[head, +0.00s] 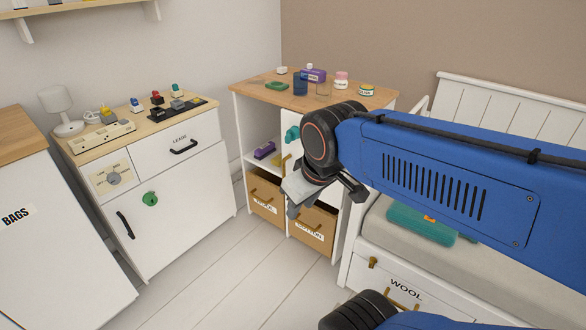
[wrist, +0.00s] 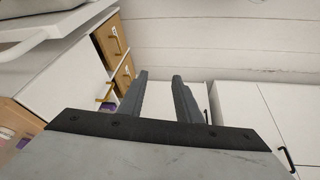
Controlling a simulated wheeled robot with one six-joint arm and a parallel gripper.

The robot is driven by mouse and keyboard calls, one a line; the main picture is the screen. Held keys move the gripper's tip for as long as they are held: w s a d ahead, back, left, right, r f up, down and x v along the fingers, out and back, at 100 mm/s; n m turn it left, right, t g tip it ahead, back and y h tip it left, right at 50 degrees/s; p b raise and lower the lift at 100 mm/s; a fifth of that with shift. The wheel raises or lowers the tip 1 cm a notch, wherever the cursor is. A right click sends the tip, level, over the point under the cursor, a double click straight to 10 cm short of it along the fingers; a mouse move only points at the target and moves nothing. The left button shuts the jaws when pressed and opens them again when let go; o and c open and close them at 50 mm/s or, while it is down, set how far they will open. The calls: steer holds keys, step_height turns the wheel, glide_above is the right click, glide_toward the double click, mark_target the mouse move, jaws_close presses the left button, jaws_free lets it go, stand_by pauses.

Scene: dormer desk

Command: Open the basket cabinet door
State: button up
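The basket cabinet (head: 338,227) is a white unit with a wooden top, standing in the back corner. Its white door (head: 293,120) is at the upper right of the front, mostly hidden behind my arm, and looks closed. A brass handle (head: 286,162) shows at the door's left edge. In the wrist view the door (wrist: 72,82) is at the left, with the brass handle (wrist: 106,93) near the fingers. My gripper (head: 293,208) is in front of the cabinet. In the wrist view my gripper (wrist: 160,76) has its fingers apart, empty, right of the handle.
Baskets marked WOOL (head: 265,196) and COTTON (head: 312,230) sit below. A teal object (head: 292,134) is at the door. A white cabinet (head: 185,190) stands left and a bed (head: 480,262) right. The floor (head: 215,285) between is clear.

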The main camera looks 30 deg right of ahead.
steer(key=w+d+r+n+h, duration=0.1)
steer(key=w+d+n, duration=0.3)
steer(key=w, duration=0.5)
steer(key=n+g+h, duration=0.2)
steer(key=n, duration=1.6)
glide_above(283, 168)
steer(key=s+a, duration=0.3)
steer(key=a, duration=0.2)
step_height(283, 168, down, 10)
steer(key=shift+h, duration=0.3)
steer(key=x, duration=1.7)
steer(key=shift+s+a, duration=0.1)
steer(key=shift+s, duration=0.05)
jaws_close()
